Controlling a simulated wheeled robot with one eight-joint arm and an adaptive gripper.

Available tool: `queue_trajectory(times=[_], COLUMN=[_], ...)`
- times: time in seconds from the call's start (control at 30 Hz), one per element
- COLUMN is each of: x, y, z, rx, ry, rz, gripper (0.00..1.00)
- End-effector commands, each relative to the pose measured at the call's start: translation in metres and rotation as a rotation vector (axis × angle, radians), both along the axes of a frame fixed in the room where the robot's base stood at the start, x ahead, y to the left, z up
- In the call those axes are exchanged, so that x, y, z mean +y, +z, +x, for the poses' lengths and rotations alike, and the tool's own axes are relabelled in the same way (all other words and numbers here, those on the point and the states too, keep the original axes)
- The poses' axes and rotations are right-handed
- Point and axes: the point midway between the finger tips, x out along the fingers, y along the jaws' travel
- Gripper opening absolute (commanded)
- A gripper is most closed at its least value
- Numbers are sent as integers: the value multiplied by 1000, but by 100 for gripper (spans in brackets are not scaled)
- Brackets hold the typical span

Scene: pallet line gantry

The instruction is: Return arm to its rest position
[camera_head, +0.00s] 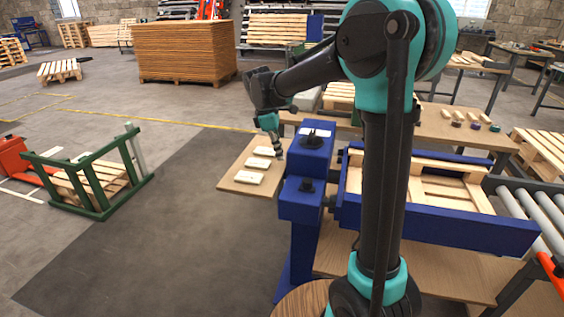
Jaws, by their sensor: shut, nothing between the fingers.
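My arm rises at the right of the view, teal and black, and bends over to the left. My gripper (277,150) points down at the end of the arm and is shut and empty. It hangs over or just beside the small wooden side board (236,183), near several white blocks (249,177) there. Whether its tips touch a block or the board is too small to tell.
A blue post (309,160) stands just right of my gripper. A blue-framed bench (440,230) holds a wooden pallet. A roller conveyor (540,220) is at the far right. A green frame (90,175) stands at left. Dark floor at lower left is clear.

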Motion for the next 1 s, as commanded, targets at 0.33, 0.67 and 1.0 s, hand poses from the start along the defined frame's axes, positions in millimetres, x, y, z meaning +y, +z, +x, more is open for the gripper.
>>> queue_trajectory(times=[0.33, 0.67, 1.0], x=[0, -58, -135], y=[2, -30, -105], z=[0, -46, -158], rx=[0, -142, -395], ry=[0, -337, -1039], rz=[0, 91, 313], gripper=[0, 0, 0])
